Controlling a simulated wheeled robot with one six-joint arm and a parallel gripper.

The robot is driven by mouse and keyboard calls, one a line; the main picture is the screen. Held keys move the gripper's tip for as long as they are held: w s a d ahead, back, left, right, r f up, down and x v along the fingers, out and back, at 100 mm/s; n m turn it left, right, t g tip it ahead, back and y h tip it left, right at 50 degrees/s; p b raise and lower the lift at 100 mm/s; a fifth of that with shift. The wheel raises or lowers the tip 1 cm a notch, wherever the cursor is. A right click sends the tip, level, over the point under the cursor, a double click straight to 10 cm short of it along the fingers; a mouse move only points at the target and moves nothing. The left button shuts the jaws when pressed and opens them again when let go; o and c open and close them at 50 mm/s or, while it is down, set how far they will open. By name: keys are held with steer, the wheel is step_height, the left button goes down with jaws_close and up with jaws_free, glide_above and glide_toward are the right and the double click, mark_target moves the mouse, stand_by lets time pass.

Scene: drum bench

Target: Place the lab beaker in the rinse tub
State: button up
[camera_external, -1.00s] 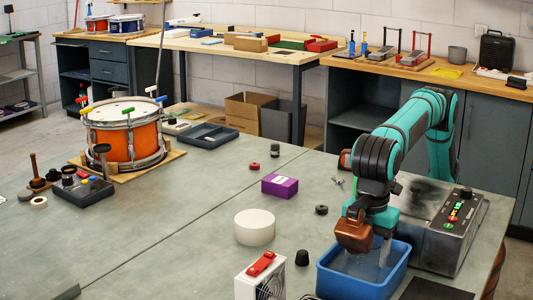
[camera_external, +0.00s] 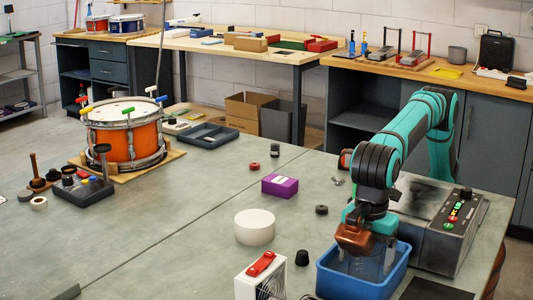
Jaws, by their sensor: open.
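The blue rinse tub (camera_external: 335,283) stands at the front right of the bench. My gripper (camera_external: 364,246) is directly over the tub, at about its rim, pointing down, and it is open. A clear, greyish shape that looks like the lab beaker (camera_external: 373,265) shows inside the tub below my gripper. Its outline is faint, and I cannot tell whether it is upright or touching a finger. My wrist and the tub's near wall hide part of the tub's inside.
A metal control box (camera_external: 440,235) stands close right of the tub. A black stopper (camera_external: 302,257), a white fan unit with a red part (camera_external: 262,264) and a white cylinder (camera_external: 254,227) are to its left. A purple box (camera_external: 280,186) lies farther back. The bench's middle left is clear.

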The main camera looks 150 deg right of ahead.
step_height(320, 180, up, 12)
stand_by(0.5)
steer(key=s+d+r+t, duration=0.1)
steer(key=s+r+t, duration=0.2)
steer(key=s+r, duration=0.45)
steer(key=s+d+r+t, duration=0.1)
steer(key=s+r+t, duration=0.25)
steer(key=s, duration=0.65)
steer(key=s+d+r+t, duration=0.1)
steer(key=s+r+t, duration=0.1)
steer(key=s+r, duration=0.55)
steer(key=s+f+t, duration=0.3)
steer(key=s, duration=0.9)
steer(key=s+f+t, duration=0.3)
steer(key=s+f, duration=0.1)
steer(key=s, duration=0.8)
steer(key=s+d+f+t, duration=0.1)
steer(key=s+f+t, duration=0.2)
steer(key=s, duration=0.9)
steer(key=shift+s+f, duration=0.25)
steer(key=shift+s, duration=0.1)
